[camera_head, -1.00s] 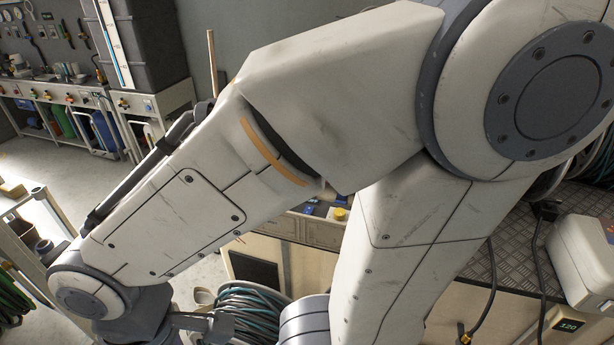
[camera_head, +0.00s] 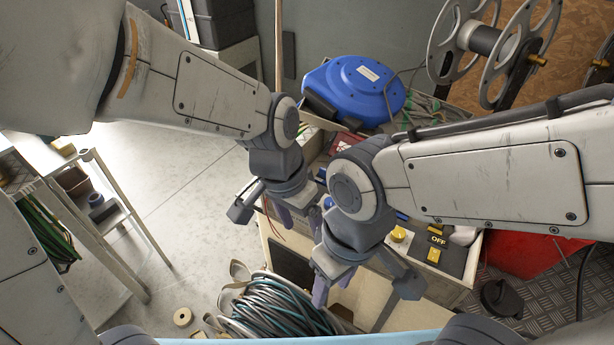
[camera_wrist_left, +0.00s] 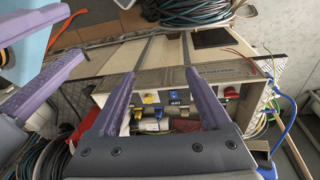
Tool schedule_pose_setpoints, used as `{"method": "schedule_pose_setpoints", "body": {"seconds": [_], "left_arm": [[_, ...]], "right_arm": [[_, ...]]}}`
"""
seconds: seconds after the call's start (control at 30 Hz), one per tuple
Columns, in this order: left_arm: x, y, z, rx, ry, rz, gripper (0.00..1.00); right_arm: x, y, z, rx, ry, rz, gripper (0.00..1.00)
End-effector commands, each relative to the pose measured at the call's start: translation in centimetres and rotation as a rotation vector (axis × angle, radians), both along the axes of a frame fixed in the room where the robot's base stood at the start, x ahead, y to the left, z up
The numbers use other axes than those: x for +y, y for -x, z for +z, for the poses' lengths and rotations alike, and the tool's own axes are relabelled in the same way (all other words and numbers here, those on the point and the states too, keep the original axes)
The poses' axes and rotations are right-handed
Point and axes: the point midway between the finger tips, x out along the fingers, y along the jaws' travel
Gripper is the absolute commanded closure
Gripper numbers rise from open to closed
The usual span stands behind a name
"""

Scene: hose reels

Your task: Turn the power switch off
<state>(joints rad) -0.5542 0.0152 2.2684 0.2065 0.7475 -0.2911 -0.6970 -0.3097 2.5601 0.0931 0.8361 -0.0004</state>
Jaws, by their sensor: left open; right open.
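A dark panel with a white OFF label (camera_head: 438,240) and a yellow part (camera_head: 434,256) below it sits on the bench to the right of my right wrist. I cannot tell the switch's position. My left gripper (camera_head: 300,217) is open and empty, pointing down over the bench edge. My right gripper (camera_head: 331,285) is open and empty, lower and nearer, over the bench front above the coiled hose. In the left wrist view, my left fingers (camera_wrist_left: 158,74) stand apart, with a row holding a yellow part (camera_wrist_left: 151,98) and a blue part (camera_wrist_left: 174,98) showing between them.
A round yellow knob (camera_head: 398,234) is left of the OFF label. A blue hose reel (camera_head: 355,90) stands at the back of the bench. A coiled hose (camera_head: 275,312) lies in front. A shelf rack (camera_head: 125,235) stands at left. The floor (camera_head: 180,200) between is clear.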

Motion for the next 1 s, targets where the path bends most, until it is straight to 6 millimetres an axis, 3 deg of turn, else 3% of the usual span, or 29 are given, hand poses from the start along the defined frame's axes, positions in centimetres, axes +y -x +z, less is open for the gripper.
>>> {"method": "schedule_pose_setpoints", "body": {"seconds": [0.03, 0.2, 0.3, 0.43, 0.6, 0.77, 1.0], "left_arm": [[-0.9, -3.4, -0.8, -0.007, 0.015, -0.006, 0.19], [-2.0, -14.6, -4.3, -0.084, 0.074, -0.058, 0.19], [-1.0, -20.5, -7.3, -0.136, 0.091, -0.079, 0.19], [1.0, -26.2, -11.1, -0.198, 0.099, -0.102, 0.19], [3.2, -30.1, -14.4, -0.249, 0.094, -0.119, 0.19], [3.8, -31.2, -15.8, -0.265, 0.092, -0.124, 0.19], [2.7, -32.0, -19.3, -0.261, 0.092, -0.124, 0.19]], "right_arm": [[0.0, 0.0, 0.2, 0.000, 0.000, 0.000, 0.50], [0.0, 0.0, 0.6, 0.000, 0.000, 0.000, 0.50], [0.0, 0.0, 0.8, 0.000, 0.000, 0.000, 0.50], [0.0, 0.0, 1.0, 0.000, 0.000, 0.000, 0.50], [0.0, 0.0, 1.1, 0.000, 0.000, 0.000, 0.50], [0.0, 0.0, 1.3, 0.000, 0.000, 0.000, 0.50], [0.0, 0.0, 2.3, 0.000, 0.000, 0.000, 0.50]]}}
